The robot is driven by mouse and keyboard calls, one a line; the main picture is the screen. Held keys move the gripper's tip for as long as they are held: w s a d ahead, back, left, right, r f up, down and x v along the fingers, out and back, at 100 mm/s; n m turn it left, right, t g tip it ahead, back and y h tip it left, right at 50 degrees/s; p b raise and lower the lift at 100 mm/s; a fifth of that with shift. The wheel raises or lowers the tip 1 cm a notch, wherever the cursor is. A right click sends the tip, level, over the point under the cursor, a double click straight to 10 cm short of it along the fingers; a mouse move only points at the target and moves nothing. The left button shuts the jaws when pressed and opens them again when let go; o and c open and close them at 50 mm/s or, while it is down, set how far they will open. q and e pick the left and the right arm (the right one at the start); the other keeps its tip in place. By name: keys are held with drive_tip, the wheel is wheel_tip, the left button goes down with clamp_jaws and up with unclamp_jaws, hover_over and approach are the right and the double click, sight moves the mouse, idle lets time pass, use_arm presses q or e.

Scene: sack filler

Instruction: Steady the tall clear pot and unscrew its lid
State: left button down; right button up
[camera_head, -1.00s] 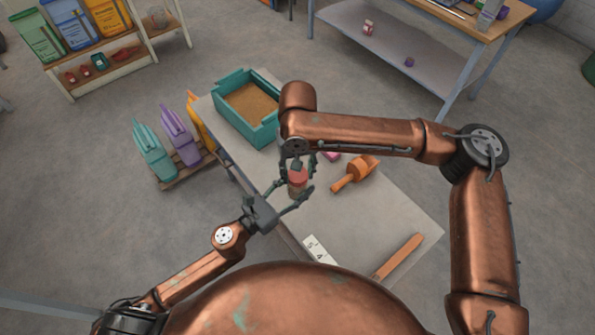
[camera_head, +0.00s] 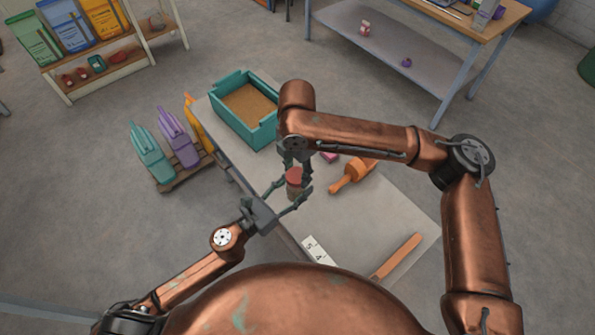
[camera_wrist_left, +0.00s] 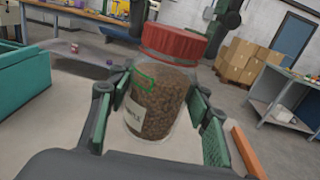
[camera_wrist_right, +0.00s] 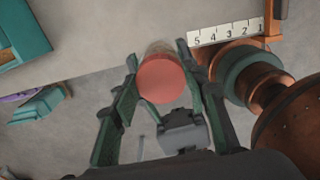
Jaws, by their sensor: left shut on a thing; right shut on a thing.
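The tall clear pot (camera_wrist_left: 160,110) holds brown grains and bears a white label and a green outline. It also shows small in the head view (camera_head: 294,190). Its red lid (camera_wrist_left: 173,42) sits on top and shows from above in the right wrist view (camera_wrist_right: 161,81). My left gripper (camera_head: 290,198) is shut on the pot's body, one finger at each side. My right gripper (camera_head: 295,166) comes from above and is shut on the lid, with its fingers at opposite sides of the rim in the right wrist view (camera_wrist_right: 160,72). The pot's base is partly hidden.
A teal bin of grain (camera_head: 216,97) stands at the table's far end. An orange scoop (camera_head: 352,175) lies right of the pot. A numbered strip (camera_head: 319,250) and an orange-brown bar (camera_head: 398,256) lie nearer. Sacks (camera_head: 178,140) stand on a pallet at left.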

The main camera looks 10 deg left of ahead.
use_arm(q)
drive_tip(key=shift+s+d+r, duration=0.1)
drive_tip(key=shift+s+d, duration=0.1)
use_arm(e)
drive_tip(key=n, duration=0.6)
drive_tip(key=shift+w+a, duration=0.15)
drive_tip(key=shift+a, duration=0.1)
drive_tip(key=n, duration=0.5)
drive_tip(key=shift+w+r, duration=0.1)
drive_tip(key=shift+a+r, duration=0.1)
drive_tip(key=shift+r, duration=0.05)
use_arm(q)
drive_tip(key=shift+f, duration=0.2)
use_arm(e)
drive_tip(key=shift+r, duration=0.75)
use_arm(q)
drive_tip(key=shift+a, duration=0.1)
use_arm(e)
drive_tip(key=shift+r, duration=0.2)
use_arm(q)
drive_tip(key=shift+w+a+r, duration=0.1)
drive_tip(key=shift+w, duration=0.05)
